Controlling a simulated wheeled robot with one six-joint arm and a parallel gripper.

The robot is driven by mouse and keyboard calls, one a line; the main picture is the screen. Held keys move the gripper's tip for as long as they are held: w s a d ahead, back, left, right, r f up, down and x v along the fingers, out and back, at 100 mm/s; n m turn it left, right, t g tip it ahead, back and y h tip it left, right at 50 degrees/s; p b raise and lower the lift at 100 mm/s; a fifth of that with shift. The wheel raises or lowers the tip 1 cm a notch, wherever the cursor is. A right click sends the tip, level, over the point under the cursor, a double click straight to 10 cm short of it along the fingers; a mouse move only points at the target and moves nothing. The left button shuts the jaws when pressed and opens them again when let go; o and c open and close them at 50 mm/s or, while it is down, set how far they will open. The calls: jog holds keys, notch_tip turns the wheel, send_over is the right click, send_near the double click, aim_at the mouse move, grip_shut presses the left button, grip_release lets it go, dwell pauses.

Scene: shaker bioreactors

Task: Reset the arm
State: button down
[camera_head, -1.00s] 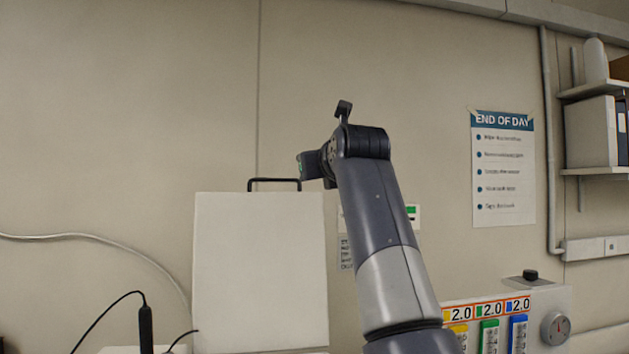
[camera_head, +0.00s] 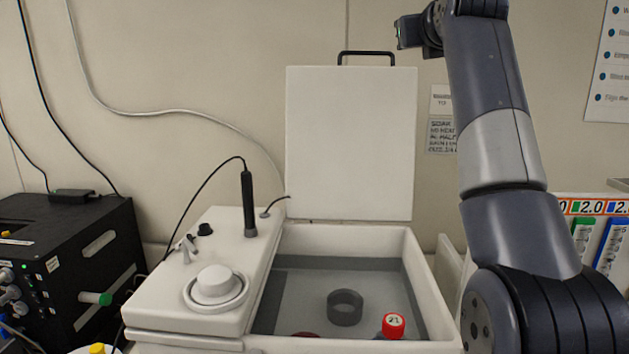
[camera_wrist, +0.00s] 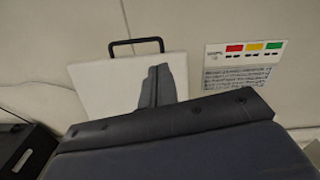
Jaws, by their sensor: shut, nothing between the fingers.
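My arm rises along the right side of the head view, with its wrist end (camera_head: 415,30) near the top edge, above and right of an open white lid. In the wrist view my gripper (camera_wrist: 158,70) shows as two dark fingers close together, shut and empty. They appear in front of the white lid (camera_wrist: 100,85), which also stands upright in the head view (camera_head: 350,140). I cannot tell the distance between the fingers and the lid.
Below the lid is a white open bath (camera_head: 425,285) holding a dark ring (camera_head: 345,307) and a red-capped item (camera_head: 393,325). A white knob (camera_head: 215,285) is on its left. A black box (camera_head: 90,255) stands far left. Coloured racks (camera_head: 600,240) are at right.

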jog(key=w+p, duration=0.3)
jog(key=w, duration=0.4)
jog(key=shift+f, duration=0.2)
